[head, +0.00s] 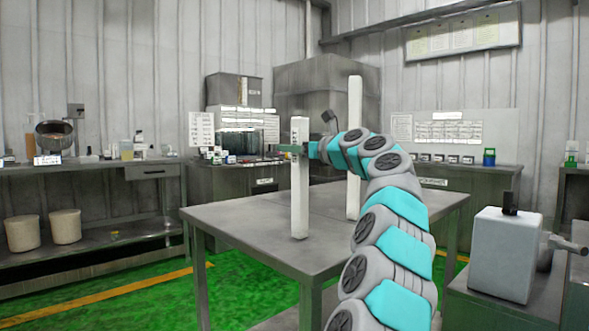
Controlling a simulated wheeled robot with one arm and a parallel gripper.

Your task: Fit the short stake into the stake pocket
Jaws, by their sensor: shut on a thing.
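The short stake (299,195) is a white, square-section post, upright near the middle of the head view. My gripper (292,148) is shut on its upper part, coming from the right. The stake's lower end is over the left part of the grey table (245,222); I cannot tell whether it touches the top. A taller white stake (355,100) stands upright to the right, partly hidden behind my arm. I cannot make out the stake pocket; it may be hidden.
The table top left of the short stake is bare. A grey box-like machine (505,255) stands at the lower right. A bench with bottles (90,168) runs along the left wall, with two beige drums (65,226) below. Cabinets and another bench line the back.

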